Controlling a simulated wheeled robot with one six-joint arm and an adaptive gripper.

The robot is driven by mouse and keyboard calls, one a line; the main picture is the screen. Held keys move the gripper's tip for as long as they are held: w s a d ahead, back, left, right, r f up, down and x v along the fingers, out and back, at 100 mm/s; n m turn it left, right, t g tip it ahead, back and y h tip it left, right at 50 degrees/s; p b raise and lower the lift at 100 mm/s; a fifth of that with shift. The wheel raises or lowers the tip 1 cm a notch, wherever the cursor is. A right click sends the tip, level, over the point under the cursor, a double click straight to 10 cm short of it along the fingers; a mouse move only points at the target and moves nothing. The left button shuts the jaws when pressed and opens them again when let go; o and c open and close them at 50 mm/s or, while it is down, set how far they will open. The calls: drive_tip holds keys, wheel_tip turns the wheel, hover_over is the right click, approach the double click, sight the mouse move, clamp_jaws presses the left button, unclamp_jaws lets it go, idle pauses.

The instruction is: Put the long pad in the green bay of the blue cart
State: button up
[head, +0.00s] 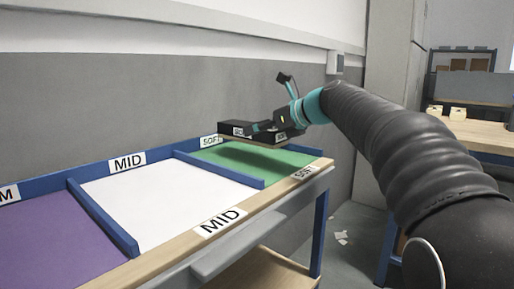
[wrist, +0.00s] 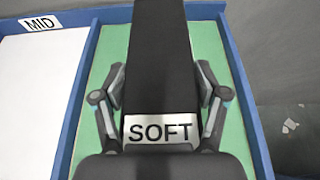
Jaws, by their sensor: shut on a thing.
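The long pad is black with a white SOFT label. It fills the middle of the wrist view (wrist: 160,70) and shows end-on in the head view (head: 236,128). My gripper (head: 268,130) is shut on it, with a finger on each side in the wrist view (wrist: 160,112). The pad is held above the green bay (head: 290,161) at the far right end of the blue cart (head: 88,168). The green floor also shows on both sides of the pad in the wrist view (wrist: 213,48). The pad hides the middle of the bay.
A white bay (head: 150,205) labelled MID lies left of the green one, then a purple bay (head: 45,240). Low blue dividers part them. A grey wall (head: 150,90) stands behind the cart. A wooden bench (head: 475,132) is at the right, with floor between.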

sight(282, 137)
drive_tip(key=shift+w+a+f, duration=0.3)
drive_tip(key=shift+a, duration=0.15)
drive_tip(key=shift+f+b, duration=0.75)
drive_tip(key=shift+f, duration=1.2)
drive_tip(key=shift+f, duration=0.15)
drive_tip(key=o, duration=1.6)
drive_tip(key=shift+c, duration=0.2)
drive_tip(key=shift+d+r, duration=0.15)
drive_tip(key=shift+r, duration=0.05)
drive_tip(key=p+v, duration=0.1)
drive_tip(key=v, duration=1)
drive_tip(key=shift+s+d+r, duration=0.2)
drive_tip(key=shift+s, duration=0.05)
